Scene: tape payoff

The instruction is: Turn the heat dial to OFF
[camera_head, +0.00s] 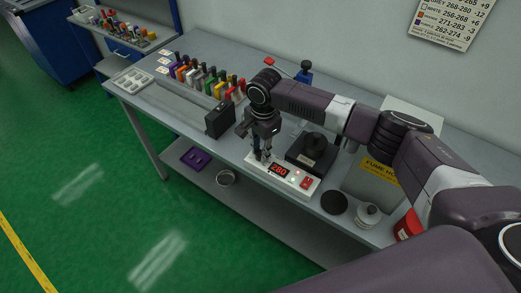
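A white control unit (306,194) lies at the front edge of the grey bench, with a red display reading 280 (279,170) and a red switch (307,182). My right gripper (261,157) points down at the unit's left end, just left of the display. The heat dial is not clearly visible; the fingers cover that end of the panel. Both fingertips are small and dark here, so I cannot tell whether they are apart, shut, or touching a dial. My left gripper is not in view.
A black device (311,151) stands behind the control unit. A black box (219,119) is to the left, before a row of coloured tools (203,82). A black disc (334,203), a spool (367,215) and a red container (408,225) are to the right.

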